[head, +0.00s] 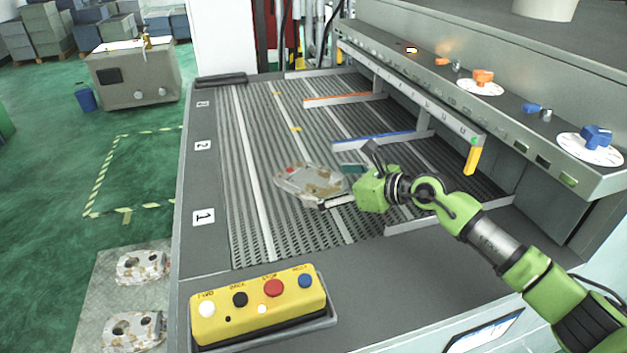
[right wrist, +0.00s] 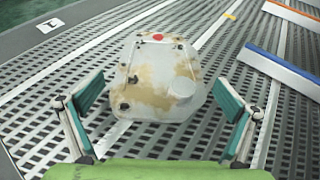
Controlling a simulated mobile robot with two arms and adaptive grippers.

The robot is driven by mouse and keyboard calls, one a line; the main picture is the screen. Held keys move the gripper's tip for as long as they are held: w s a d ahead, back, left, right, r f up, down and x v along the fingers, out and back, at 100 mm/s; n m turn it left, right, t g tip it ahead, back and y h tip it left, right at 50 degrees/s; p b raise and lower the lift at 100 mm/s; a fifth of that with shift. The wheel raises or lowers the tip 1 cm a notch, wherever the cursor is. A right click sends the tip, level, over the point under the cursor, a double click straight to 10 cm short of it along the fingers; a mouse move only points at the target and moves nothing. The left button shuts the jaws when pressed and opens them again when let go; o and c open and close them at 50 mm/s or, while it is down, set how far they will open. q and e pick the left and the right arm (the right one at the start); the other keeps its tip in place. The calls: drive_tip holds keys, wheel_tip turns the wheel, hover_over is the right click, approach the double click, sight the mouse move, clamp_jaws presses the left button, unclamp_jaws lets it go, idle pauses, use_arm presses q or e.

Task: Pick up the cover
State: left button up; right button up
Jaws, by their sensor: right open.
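The cover (head: 308,182) is a pale metal casting with brown stains and a red dot. It lies on the slatted grey bed of the machine, near its front. In the right wrist view the cover (right wrist: 160,78) shows whole, its near part between the two fingers. My right gripper (head: 335,197) is at the near right side of the cover, open. In the right wrist view its teal-padded fingers (right wrist: 160,118) stand apart on either side, with gaps to the cover. Whether it is above the bed or at its level is hard to tell. My left gripper is not in view.
A yellow button box (head: 258,308) stands at the bed's front edge. Orange (head: 338,97) and blue (head: 385,137) dividers rise from the bed behind the cover. A control panel with knobs (head: 483,78) overhangs the right. Other castings (head: 140,266) lie on a plate at lower left.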

drive_tip(key=c, duration=1.3)
drive_tip(key=shift+r, duration=0.1)
